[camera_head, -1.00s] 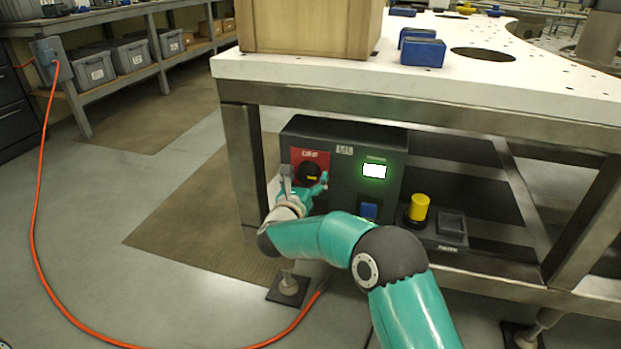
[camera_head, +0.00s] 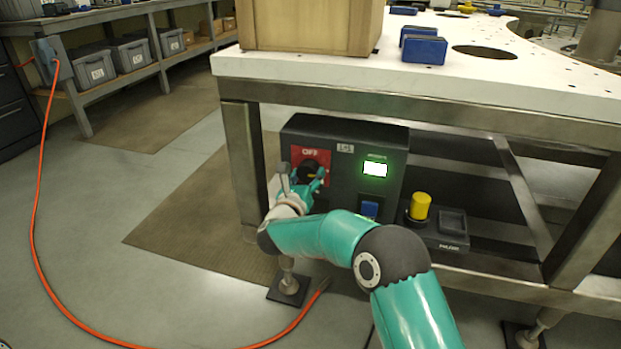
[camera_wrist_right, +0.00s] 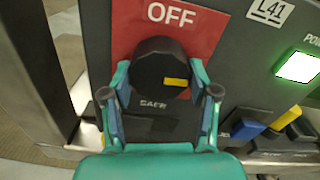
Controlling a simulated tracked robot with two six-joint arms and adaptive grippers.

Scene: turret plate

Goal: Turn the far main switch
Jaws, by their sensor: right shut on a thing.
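The main switch is a round black knob (camera_head: 308,170) on a red plate marked OFF (camera_head: 323,155), on the front of a dark control box (camera_head: 345,135) under the white bench. In the right wrist view the black knob (camera_wrist_right: 160,66) has a yellow mark on its right side, with the red OFF plate (camera_wrist_right: 180,18) behind it and the word SAFE below. My right gripper (camera_head: 304,180) is at the knob, and in the wrist view its two fingers (camera_wrist_right: 160,85) close on the knob's left and right sides. My left gripper is not in view.
A lit green display (camera_head: 375,169) and a blue switch (camera_head: 369,209) sit right of the knob. A yellow button (camera_head: 420,206) stands farther right. A steel bench leg (camera_head: 243,165) is close on the left. An orange cable (camera_head: 40,200) lies on the floor.

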